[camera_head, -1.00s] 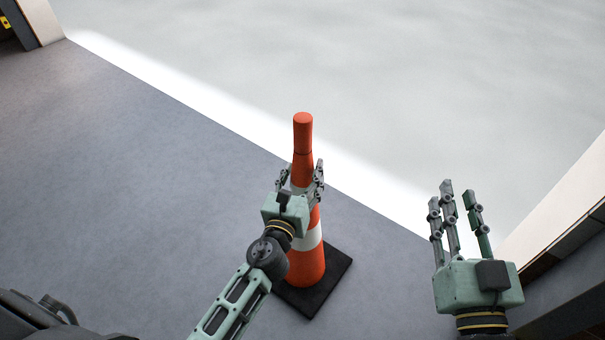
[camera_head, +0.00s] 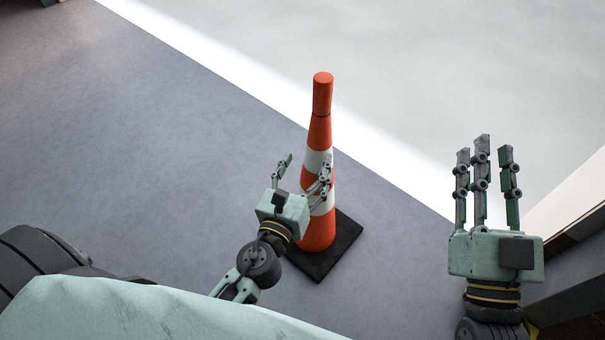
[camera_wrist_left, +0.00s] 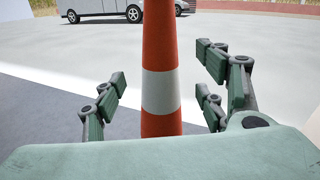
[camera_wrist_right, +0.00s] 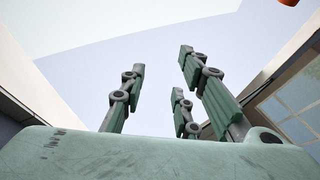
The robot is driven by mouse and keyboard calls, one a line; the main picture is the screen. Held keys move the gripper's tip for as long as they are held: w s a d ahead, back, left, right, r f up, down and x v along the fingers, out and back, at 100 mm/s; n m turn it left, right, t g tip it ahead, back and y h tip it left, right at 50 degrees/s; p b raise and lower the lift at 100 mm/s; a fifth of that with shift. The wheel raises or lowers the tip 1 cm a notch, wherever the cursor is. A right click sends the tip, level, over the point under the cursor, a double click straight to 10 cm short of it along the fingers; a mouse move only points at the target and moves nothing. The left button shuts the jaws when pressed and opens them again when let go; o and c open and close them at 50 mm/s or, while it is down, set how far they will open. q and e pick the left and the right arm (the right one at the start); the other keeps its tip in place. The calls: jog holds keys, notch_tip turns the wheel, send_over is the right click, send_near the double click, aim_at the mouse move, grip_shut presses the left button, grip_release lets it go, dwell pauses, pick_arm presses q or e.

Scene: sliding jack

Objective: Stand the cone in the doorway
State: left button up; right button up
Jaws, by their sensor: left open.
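An orange and white cone (camera_head: 318,132) stands upright on its black square base (camera_head: 336,247) on the grey floor, just inside the bright doorway edge. My left gripper (camera_head: 308,170) is open at the cone's near left side, with fingers spread. In the left wrist view the cone (camera_wrist_left: 160,60) rises between the open fingers (camera_wrist_left: 163,85), with gaps on both sides. My right gripper (camera_head: 490,150) is empty with its fingers extended and apart, to the right of the cone. In the right wrist view its fingers (camera_wrist_right: 168,85) hold nothing.
The bright threshold strip (camera_head: 385,160) runs diagonally behind the cone, with pale open ground beyond. A door frame (camera_head: 572,200) stands at the right, close to my right gripper. Grey floor (camera_head: 130,130) at left is clear. A van (camera_wrist_left: 100,8) is far outside.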

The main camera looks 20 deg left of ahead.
pick_arm(q)
jog(key=s+d+r+n+t+h, duration=0.2)
jog(key=s+r+n+h, duration=0.1)
jog(key=r+n, duration=0.9)
jog(key=s+d+r+n+t+h, duration=0.2)
jog(key=r+n, duration=1)
jog(key=n, duration=0.7)
jog(key=shift+s+d+n+t+h, duration=0.2)
jog(key=shift+s+n+t+h, duration=0.2)
jog(key=shift+s+t+h, duration=0.35)
pick_arm(e)
jog(key=shift+s+r+t, duration=0.3)
jog(key=shift+r+t, duration=0.1)
jog(key=shift+r, duration=0.2)
jog(key=shift+s+r+t, duration=0.3)
jog(key=shift+r+t, duration=0.1)
jog(key=shift+r, duration=0.2)
pick_arm(q)
jog(key=shift+f, duration=0.1)
